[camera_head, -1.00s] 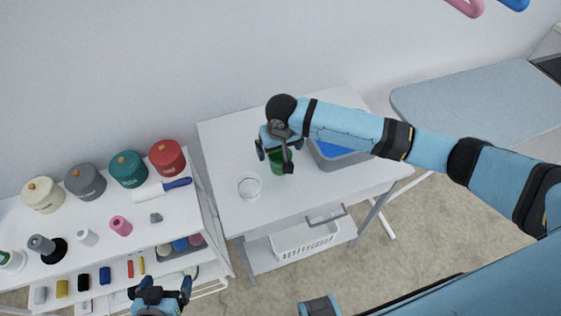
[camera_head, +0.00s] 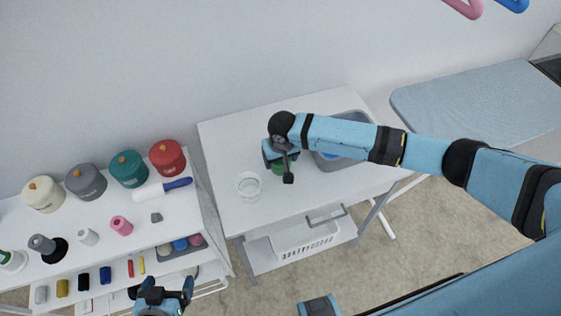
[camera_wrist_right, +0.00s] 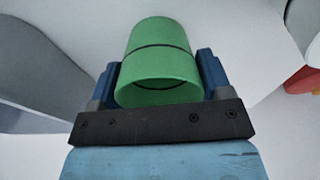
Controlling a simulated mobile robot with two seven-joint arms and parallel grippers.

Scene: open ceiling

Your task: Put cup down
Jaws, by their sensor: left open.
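A green cup (camera_wrist_right: 158,68) with a dark line around it sits between the two blue fingers of my right gripper (camera_wrist_right: 160,85); both fingers appear to touch its sides. I cannot tell whether the cup touches the table. A white cup (camera_head: 249,186) stands on the table to the left of the green cup. My left gripper (camera_head: 163,292) is open and empty at the bottom edge, in front of the shelf.
A grey basin (camera_head: 345,163) is set at the table's (camera_head: 228,140) right, partly behind my right arm. The shelf (camera_head: 195,205) on the left holds several lidded pots and spools. The table's back left is clear. An ironing board (camera_head: 470,100) stands at right.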

